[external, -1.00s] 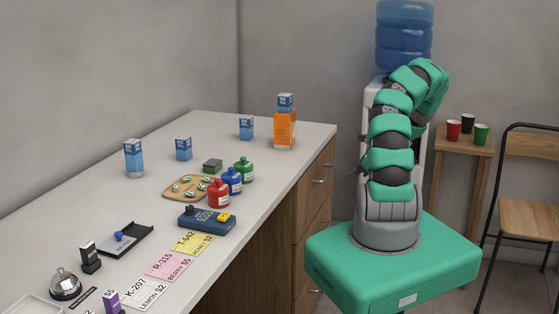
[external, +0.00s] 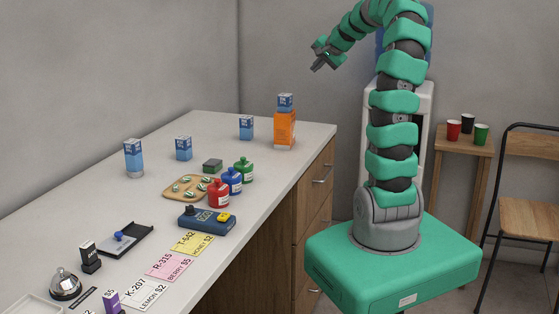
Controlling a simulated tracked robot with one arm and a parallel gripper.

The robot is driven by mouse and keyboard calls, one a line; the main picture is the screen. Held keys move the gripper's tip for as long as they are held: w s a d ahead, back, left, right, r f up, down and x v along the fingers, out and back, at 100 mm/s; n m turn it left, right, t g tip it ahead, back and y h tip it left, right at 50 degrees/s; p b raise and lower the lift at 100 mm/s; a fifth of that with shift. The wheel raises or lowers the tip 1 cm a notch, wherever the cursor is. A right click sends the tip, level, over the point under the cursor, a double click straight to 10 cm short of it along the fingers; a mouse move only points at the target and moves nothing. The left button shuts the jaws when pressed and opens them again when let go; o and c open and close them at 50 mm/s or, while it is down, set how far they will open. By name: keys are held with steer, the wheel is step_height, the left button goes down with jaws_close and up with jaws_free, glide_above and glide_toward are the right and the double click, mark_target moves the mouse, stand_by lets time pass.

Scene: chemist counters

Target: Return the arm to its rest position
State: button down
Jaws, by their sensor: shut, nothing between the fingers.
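My arm stands upright on its green base, right of the counter, and bends over to the left at the top. My gripper (external: 318,59) hangs high in the air above the far right end of the counter (external: 265,175). It points down and left, is shut and holds nothing. It is clear of everything on the counter.
The counter carries blue cartons (external: 134,158), red (external: 218,193), blue and green bottles, a wooden tray (external: 171,191), a card device (external: 206,221) and paper slips (external: 169,265). A side table (external: 465,147) with cups and a chair (external: 530,215) stand right. A water dispenser is behind my arm.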

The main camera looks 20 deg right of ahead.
steer(key=s+a+r+n+t, duration=0.2)
steer(key=s+a+r+n, duration=0.1)
steer(key=r, duration=0.8)
steer(key=s+a+r+n+t+h, duration=0.1)
steer(key=s+a+r+n, duration=0.3)
steer(key=r, duration=0.6)
steer(key=s+a+r+n+t+h, duration=0.1)
steer(key=s+a+r+n+t, duration=0.2)
steer(key=r, duration=0.8)
steer(key=s+a, duration=0.2)
steer(key=s, duration=0.2)
steer(key=shift+s+a+r+n, duration=0.2)
steer(key=shift+s+r+n, duration=0.05)
steer(key=shift+r+n, duration=0.05)
